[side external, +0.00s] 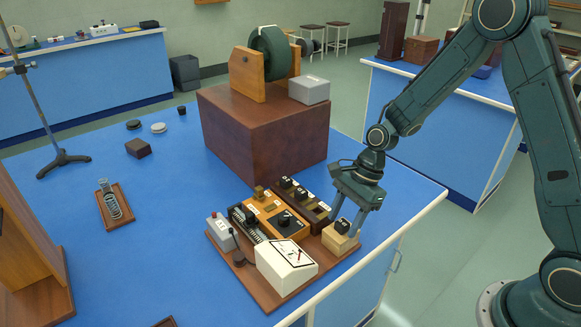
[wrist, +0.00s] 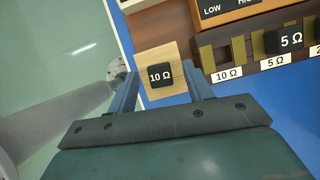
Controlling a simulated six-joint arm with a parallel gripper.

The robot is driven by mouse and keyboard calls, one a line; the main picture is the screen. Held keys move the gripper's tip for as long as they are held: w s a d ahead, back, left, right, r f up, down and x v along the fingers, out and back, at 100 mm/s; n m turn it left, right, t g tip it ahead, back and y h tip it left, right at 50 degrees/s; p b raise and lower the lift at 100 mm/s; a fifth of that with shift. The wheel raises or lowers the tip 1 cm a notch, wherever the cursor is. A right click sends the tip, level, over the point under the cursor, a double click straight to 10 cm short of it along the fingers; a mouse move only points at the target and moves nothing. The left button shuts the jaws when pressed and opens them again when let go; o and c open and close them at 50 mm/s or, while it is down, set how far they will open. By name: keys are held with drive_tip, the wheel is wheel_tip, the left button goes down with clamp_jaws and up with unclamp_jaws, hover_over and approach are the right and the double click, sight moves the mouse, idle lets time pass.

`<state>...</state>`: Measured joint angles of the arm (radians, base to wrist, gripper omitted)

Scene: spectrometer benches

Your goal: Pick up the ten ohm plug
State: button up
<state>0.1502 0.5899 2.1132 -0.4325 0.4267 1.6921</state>
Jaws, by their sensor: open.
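The ten ohm plug (wrist: 160,76) is a small black block marked "10 Ω". It sits on a light wooden block (wrist: 157,58), and both also show in the side external view, the plug (side external: 343,226) on top of the wooden block (side external: 341,241). My gripper (side external: 347,224) is open above the wooden block, pointing down. In the wrist view its two fingers (wrist: 160,72) stand on the left and right of the plug, with a gap on each side. I cannot tell how far the fingertips reach down beside the plug.
A plug box (wrist: 260,52) with labelled slots and a 5 Ω plug (wrist: 289,40) lies close to the right finger in the wrist view. A white meter (side external: 286,265) stands on the board beside the wooden block. A large brown box (side external: 262,125) stands behind.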

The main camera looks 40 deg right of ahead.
sight(345, 222)
idle(0.4)
drive_tip(key=c, duration=1.1)
drive_tip(key=shift+o, duration=0.2)
drive_tip(key=shift+r, duration=0.2)
wheel_tip(345, 222, up, 20)
drive_tip(key=shift+f, duration=0.15)
